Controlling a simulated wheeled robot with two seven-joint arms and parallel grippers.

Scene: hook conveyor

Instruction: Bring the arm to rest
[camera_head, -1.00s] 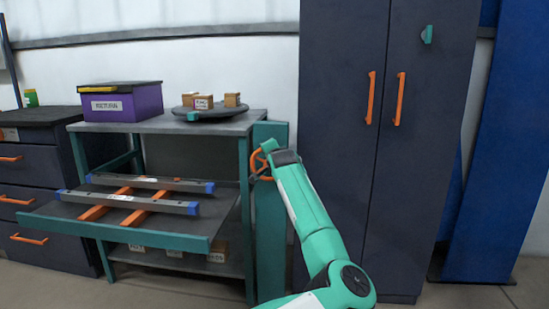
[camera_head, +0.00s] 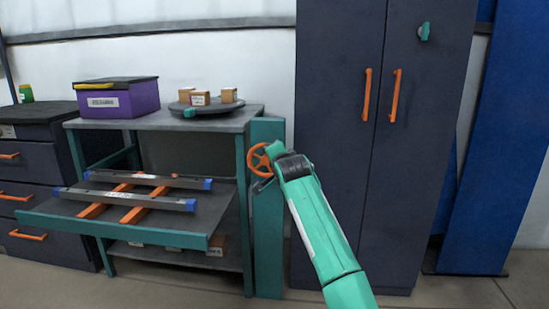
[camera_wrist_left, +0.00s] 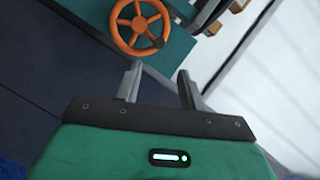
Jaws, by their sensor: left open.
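My left gripper (camera_head: 268,179) is at the end of the green arm in the middle of the head view. In the left wrist view its two grey fingers (camera_wrist_left: 159,80) are apart with nothing between them. An orange handwheel (camera_head: 258,159) is on the teal post (camera_head: 267,220) beside the shelf. It also shows beyond the fingertips in the left wrist view (camera_wrist_left: 118,30), with a visible gap between. In the head view the gripper is just right of the wheel and overlaps its lower right edge. My right gripper is not in view.
A workbench (camera_head: 215,123) holds a purple box (camera_head: 135,100) and a dark round turntable (camera_head: 180,108) with small cartons. A pulled-out shelf (camera_head: 130,233) carries grey rails on orange bars. A dark cabinet (camera_head: 335,120) stands close right of the arm. Floor shows at front left.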

